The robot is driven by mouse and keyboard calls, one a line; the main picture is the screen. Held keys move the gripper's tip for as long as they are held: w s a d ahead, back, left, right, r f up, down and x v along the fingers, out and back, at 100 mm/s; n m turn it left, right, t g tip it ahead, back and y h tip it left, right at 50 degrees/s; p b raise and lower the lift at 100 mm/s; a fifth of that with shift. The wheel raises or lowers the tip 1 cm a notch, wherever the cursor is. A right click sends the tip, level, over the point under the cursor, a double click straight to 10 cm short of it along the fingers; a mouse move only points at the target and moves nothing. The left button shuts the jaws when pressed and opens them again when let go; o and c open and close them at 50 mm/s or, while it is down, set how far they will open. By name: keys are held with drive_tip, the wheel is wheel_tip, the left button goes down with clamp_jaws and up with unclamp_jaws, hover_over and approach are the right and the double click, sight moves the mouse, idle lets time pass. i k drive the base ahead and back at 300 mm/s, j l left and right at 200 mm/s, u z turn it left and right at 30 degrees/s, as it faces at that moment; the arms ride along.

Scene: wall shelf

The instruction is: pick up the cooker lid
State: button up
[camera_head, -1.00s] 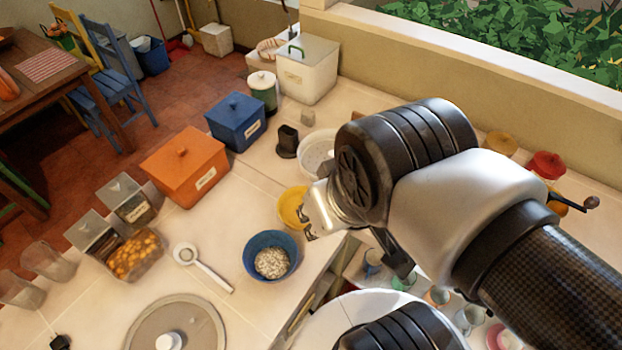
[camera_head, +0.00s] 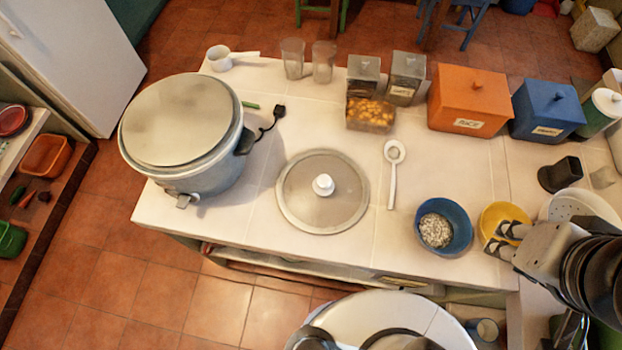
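The cooker lid (camera_head: 322,208) is a round, flat grey disc with a white knob (camera_head: 323,185) at its centre. It lies flat on the pale counter, knob up. The rice cooker (camera_head: 190,165), a large grey pot with a broad flat top, stands to its left. My gripper (camera_head: 500,240) is at the right, by the yellow bowl and well apart from the lid. Its two fingers point left with a gap between them, and nothing shows in them.
A blue bowl of pale grains (camera_head: 443,228) and a white spoon (camera_head: 394,175) lie between lid and gripper. A yellow bowl (camera_head: 503,214) is beside the gripper. Clear boxes, an orange bin (camera_head: 470,100) and a blue bin (camera_head: 547,108) line the back. Bare counter surrounds the lid.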

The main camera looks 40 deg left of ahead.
sight(320, 192)
drive_tip(key=u, duration=1.65)
